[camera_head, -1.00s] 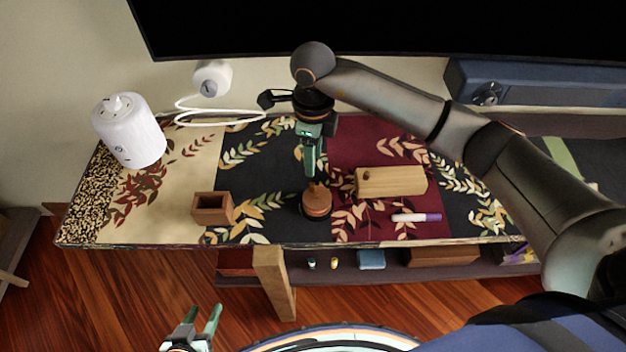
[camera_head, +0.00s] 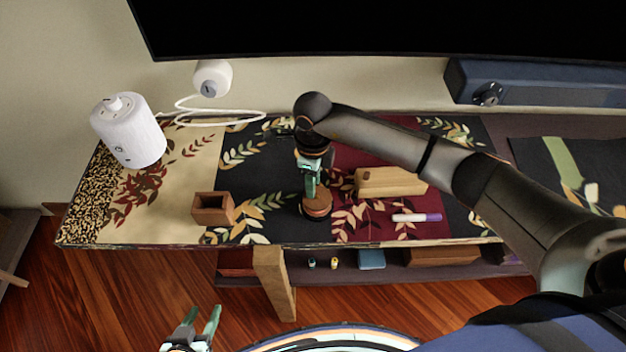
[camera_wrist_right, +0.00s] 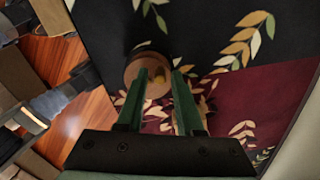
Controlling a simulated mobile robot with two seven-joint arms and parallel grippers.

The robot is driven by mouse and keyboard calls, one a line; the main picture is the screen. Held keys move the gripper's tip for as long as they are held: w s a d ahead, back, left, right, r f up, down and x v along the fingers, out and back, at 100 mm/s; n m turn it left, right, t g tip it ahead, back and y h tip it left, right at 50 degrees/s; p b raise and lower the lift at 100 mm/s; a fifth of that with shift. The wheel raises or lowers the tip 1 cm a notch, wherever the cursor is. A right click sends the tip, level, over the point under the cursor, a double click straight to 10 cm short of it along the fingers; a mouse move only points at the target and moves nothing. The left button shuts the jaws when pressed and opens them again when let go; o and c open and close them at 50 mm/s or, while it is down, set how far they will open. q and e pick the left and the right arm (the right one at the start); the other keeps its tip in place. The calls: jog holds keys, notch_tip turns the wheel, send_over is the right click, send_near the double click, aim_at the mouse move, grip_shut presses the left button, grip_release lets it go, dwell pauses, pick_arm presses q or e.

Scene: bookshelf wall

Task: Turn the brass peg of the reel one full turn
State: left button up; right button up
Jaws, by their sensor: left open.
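The reel (camera_head: 316,207) is a round brown wooden piece on the patterned tabletop near its front edge. In the right wrist view the reel (camera_wrist_right: 138,66) lies partly behind one finger. A small golden patch, seemingly the brass peg (camera_wrist_right: 155,88), shows between the fingers; contact cannot be told. My right gripper (camera_head: 312,192) points down over the reel; in its wrist view the gripper (camera_wrist_right: 164,74) has its fingers apart. My left gripper (camera_head: 202,318) is open and empty, low in front of the table, away from the reel.
A light wooden block (camera_head: 390,182) and a purple-white marker (camera_head: 416,217) lie right of the reel. A small brown open box (camera_head: 212,209) stands to its left. A white cylinder (camera_head: 128,132) and a cabled white device (camera_head: 213,79) are further back left. A dark screen (camera_head: 400,40) hangs behind.

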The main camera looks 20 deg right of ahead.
grip_shut()
jog(key=shift+d, duration=0.1)
dwell(0.4)
